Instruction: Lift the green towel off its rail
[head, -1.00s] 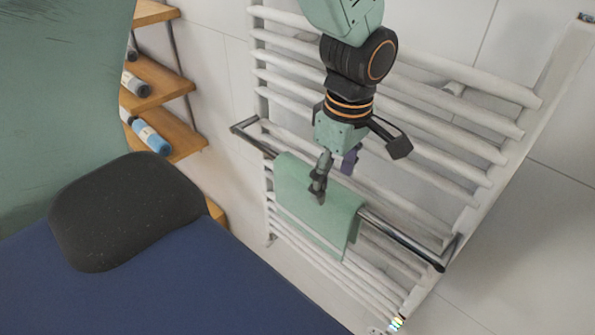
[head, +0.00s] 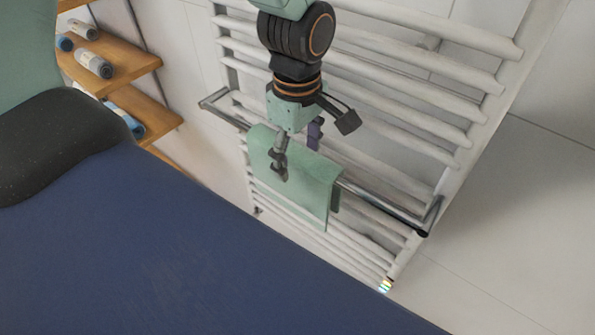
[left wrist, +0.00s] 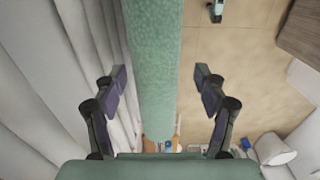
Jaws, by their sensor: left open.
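The green towel (head: 300,178) hangs folded over a chrome rail (head: 385,207) in front of a white ladder radiator. My left gripper (head: 298,160) is above and around the towel's upper edge, pointing down. One finger is on the near side of the cloth and the other on the far side. In the left wrist view the towel (left wrist: 155,75) runs as a green band between the two open fingers (left wrist: 160,88), with a gap on each side. No grip on the cloth shows. My right gripper is not in view.
The white radiator (head: 400,92) stands close behind the rail. Wooden shelves (head: 118,68) with rolled towels (head: 93,63) stand at the left. My own dark blue body fills the lower left. Open floor (head: 490,230) lies to the right.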

